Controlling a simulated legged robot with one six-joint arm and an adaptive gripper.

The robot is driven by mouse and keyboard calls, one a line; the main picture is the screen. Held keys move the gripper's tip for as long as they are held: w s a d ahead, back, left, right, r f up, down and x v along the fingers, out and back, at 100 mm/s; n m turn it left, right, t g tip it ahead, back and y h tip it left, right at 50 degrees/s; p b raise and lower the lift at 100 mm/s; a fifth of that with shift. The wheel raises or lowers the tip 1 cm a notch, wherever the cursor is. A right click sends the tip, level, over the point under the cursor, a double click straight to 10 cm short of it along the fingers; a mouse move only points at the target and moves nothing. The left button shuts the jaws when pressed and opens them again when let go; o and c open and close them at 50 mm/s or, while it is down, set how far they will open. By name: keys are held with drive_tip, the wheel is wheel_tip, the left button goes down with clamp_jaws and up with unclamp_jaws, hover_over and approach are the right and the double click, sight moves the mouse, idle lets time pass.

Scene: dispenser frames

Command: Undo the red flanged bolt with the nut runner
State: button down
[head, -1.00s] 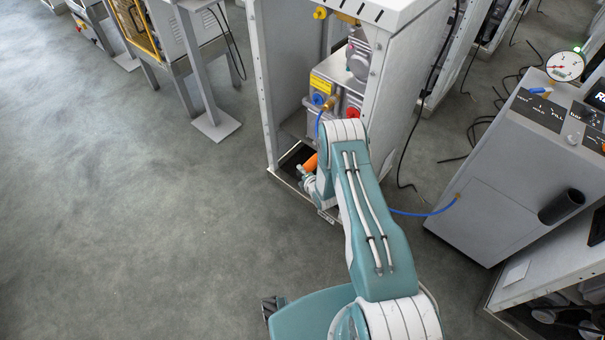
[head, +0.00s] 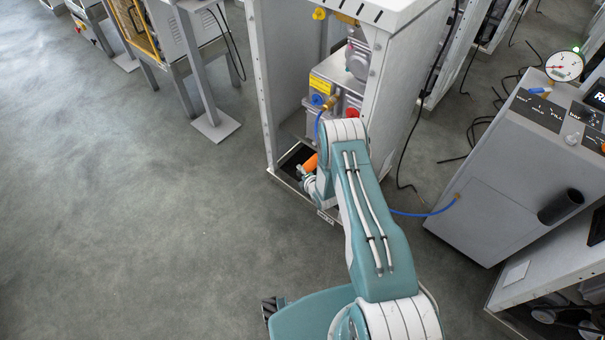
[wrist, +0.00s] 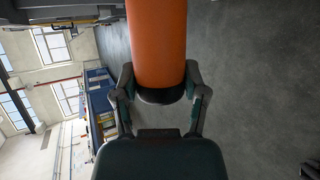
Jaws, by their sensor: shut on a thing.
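My gripper (wrist: 160,92) is shut on an orange cylindrical tool body, the nut runner (wrist: 157,40), in the wrist view. The nut runner's far end runs out of the top of that view. In the head view the orange nut runner (head: 311,162) shows beside my wrist, low at the open front of the dispenser frame (head: 268,90). A red round part (head: 353,113) shows inside the frame; I cannot tell whether it is the red flanged bolt. My arm hides part of the frame's lower inside, and the gripper's fingers are not clear in the head view.
A blue hose (head: 420,213) runs from the grey gauge cabinet (head: 490,190) at the right towards my arm. Black cables lie on the floor between the frame and the cabinet. A stand with a base plate (head: 216,126) is at the upper left. The floor at the left is clear.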

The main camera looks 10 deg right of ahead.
drive_tip(key=shift+w+d, duration=0.4)
drive_tip(key=shift+d, duration=0.05)
idle(0.8)
drive_tip(key=shift+s+a+r, duration=0.1)
drive_tip(key=shift+s+a, duration=0.05)
idle(0.9)
drive_tip(key=s+a, duration=0.4)
drive_tip(key=a, duration=0.1)
drive_tip(key=shift+a, duration=0.4)
idle(0.4)
drive_tip(key=shift+s, duration=0.1)
